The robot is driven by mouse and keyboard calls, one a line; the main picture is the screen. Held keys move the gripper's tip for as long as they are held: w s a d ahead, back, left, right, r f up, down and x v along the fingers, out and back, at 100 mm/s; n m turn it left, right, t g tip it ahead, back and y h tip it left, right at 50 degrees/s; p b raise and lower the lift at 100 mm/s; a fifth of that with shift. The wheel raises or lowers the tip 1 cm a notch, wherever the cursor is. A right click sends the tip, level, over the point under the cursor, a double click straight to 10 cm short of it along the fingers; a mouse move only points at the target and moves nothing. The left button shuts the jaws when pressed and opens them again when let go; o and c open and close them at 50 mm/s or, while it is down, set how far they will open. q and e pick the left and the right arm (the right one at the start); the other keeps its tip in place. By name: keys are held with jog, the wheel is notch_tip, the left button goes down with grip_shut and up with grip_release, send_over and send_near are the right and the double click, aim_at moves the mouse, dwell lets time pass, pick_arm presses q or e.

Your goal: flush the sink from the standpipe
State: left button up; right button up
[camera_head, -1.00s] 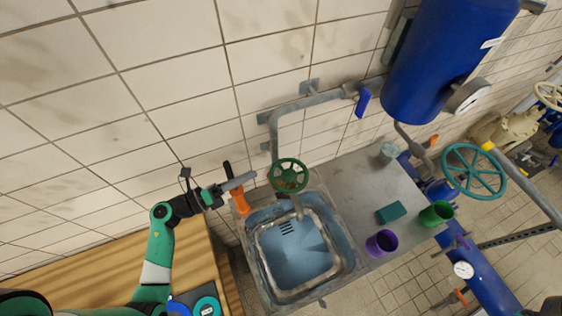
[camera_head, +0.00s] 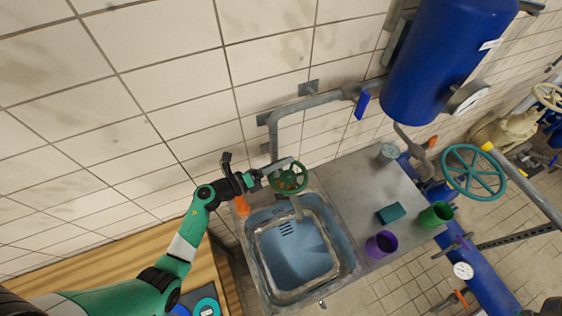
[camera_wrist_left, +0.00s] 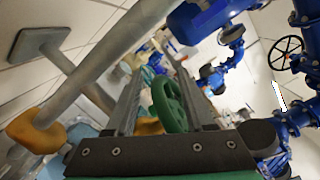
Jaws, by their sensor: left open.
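The standpipe's green handwheel (camera_head: 289,177) sits above the back of the sink (camera_head: 262,262), over the spout (camera_head: 297,209). A grey standpipe (camera_head: 273,135) rises along the tiled wall behind it. My left gripper (camera_head: 283,166) is open at the wheel's left edge. In the left wrist view the green wheel (camera_wrist_left: 170,105) shows between the two open fingers (camera_wrist_left: 158,90). I cannot tell whether either finger touches it. The sink basin looks empty apart from a pale blue sheen. My right gripper does not show.
Right of the sink, the counter (camera_head: 350,195) holds a purple cup (camera_head: 381,244), a teal sponge (camera_head: 391,213), a green cup (camera_head: 436,214) and a grey cup (camera_head: 387,152). An orange-handled item (camera_head: 241,206) stands at the sink's left edge. A blue tank (camera_head: 440,60) hangs above right.

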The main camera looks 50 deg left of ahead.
pick_arm(q)
grip_shut()
jog(key=shift+w+f+m+h+b, duration=0.2)
jog(key=shift+m+h+b, duration=0.2)
jog(key=m+h+b, duration=0.1)
jog(key=m+g+h+b, duration=0.1)
jog(key=h, duration=0.1)
jog(key=w+m+g+h+b, duration=0.1)
jog(key=shift+d+f+b, duration=0.2)
jog(key=shift+f+b, duration=0.05)
jog(key=shift+b, duration=0.1)
jog(key=shift+w+d+r+m+g+h+b, duration=0.1)
jog(key=shift+m+g+h+b, duration=0.2)
jog(key=shift+h, duration=0.3)
jog(key=shift+d+r, duration=0.1)
jog(key=shift+r, duration=0.15)
